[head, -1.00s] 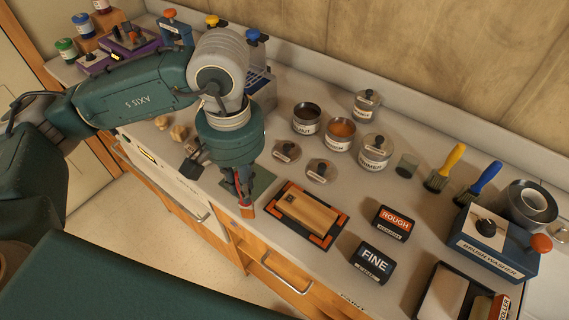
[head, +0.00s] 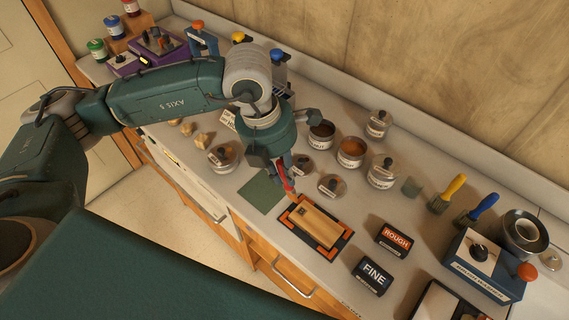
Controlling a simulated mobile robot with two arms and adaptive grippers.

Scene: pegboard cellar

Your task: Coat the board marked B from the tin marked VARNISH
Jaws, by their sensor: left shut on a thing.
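My left gripper (head: 286,184) is shut on a red-handled brush (head: 291,193), pointing down by the upper left end of the wooden board (head: 318,227). I cannot tell whether the brush touches the board. The board lies on a black mat with orange corners (head: 346,237); a small dark mark shows on it, too small to read. An open tin with orange-brown contents (head: 351,147), its label only partly readable and seemingly VARNISH, stands above and right of the board. Beside it is an open tin with dark contents (head: 322,130). My right gripper is not in view.
Two loose lids (head: 331,186) (head: 301,166) lie between board and tins. A closed primer tin (head: 382,175), yellow brush (head: 447,194), blue brush (head: 475,211) and brush washer (head: 480,268) stand right. ROUGH (head: 394,239) and FINE (head: 372,275) blocks lie right of the board.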

